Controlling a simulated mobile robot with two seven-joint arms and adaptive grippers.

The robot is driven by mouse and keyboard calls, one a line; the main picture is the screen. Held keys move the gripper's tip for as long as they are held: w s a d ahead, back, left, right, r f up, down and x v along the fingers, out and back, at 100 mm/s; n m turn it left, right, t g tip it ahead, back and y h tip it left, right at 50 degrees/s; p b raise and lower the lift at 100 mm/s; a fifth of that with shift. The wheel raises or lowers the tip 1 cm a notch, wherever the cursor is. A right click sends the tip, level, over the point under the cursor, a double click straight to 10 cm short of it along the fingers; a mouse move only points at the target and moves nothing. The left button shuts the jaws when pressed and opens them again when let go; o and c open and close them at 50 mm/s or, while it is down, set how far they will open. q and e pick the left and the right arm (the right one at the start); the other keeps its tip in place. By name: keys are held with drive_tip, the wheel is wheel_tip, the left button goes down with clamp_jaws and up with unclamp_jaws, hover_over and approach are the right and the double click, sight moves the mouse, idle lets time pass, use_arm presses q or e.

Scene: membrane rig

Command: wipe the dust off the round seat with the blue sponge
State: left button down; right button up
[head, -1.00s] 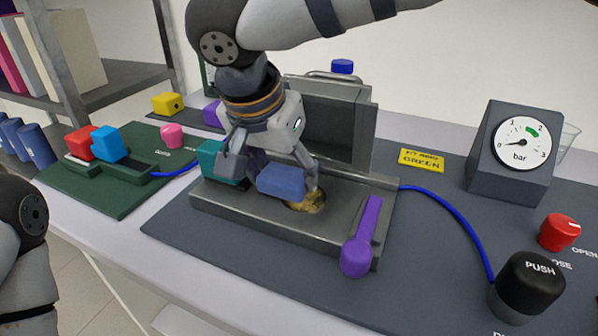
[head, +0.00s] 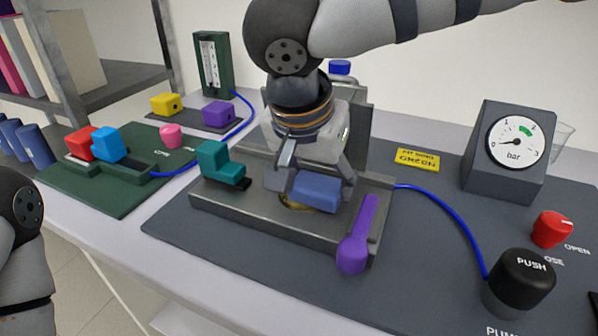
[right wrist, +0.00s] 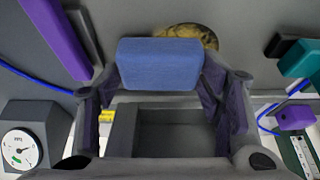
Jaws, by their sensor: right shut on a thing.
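The blue sponge (head: 317,193) is held between the fingers of my right gripper (head: 312,184), which is shut on it. It sits low over the right part of the round seat (head: 290,205) in the grey rig. Brownish-yellow dust shows on the seat's uncovered left edge; the sponge hides the rest. I cannot tell whether the sponge touches the seat. In the right wrist view the sponge (right wrist: 160,65) lies between the fingertips, with the mottled dusty seat (right wrist: 203,34) partly behind it. My left gripper is not in view; only part of my left arm shows.
A purple lever (head: 359,235) stands close right of the sponge, and a teal clamp (head: 217,162) to the left. The rig's grey upright block is behind the gripper. A blue tube (head: 452,217) runs right toward the black PUSH knob (head: 521,275) and gauge (head: 512,141).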

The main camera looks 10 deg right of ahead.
drive_tip(key=shift+s+d, duration=0.4)
drive_tip(key=shift+d, duration=0.15)
drive_tip(key=shift+s+a+f, duration=0.1)
drive_tip(key=shift+s+a, duration=0.05)
drive_tip(key=shift+a, duration=0.05)
drive_tip(key=shift+w+a, duration=0.7)
drive_tip(key=shift+a, duration=0.35)
drive_tip(key=shift+w+a, duration=0.65)
drive_tip(key=shift+a, duration=0.35)
drive_tip(key=shift+w+a, duration=0.7)
drive_tip(key=shift+a, duration=0.35)
drive_tip(key=shift+s+r, duration=0.1)
drive_tip(key=shift+r, duration=0.2)
drive_tip(key=shift+s+d+f, duration=0.1)
drive_tip(key=shift+d, duration=0.25)
drive_tip(key=shift+s+d+f, duration=0.1)
drive_tip(key=shift+s+d, duration=0.55)
drive_tip(key=shift+d, duration=0.3)
drive_tip(key=shift+s+d+r, duration=0.1)
drive_tip(key=shift+s+d, duration=0.5)
drive_tip(key=shift+d, duration=0.3)
drive_tip(key=shift+s+d+f, duration=0.1)
drive_tip(key=shift+s+d, duration=0.55)
drive_tip(key=shift+d, duration=0.3)
drive_tip(key=shift+r, duration=3.05)
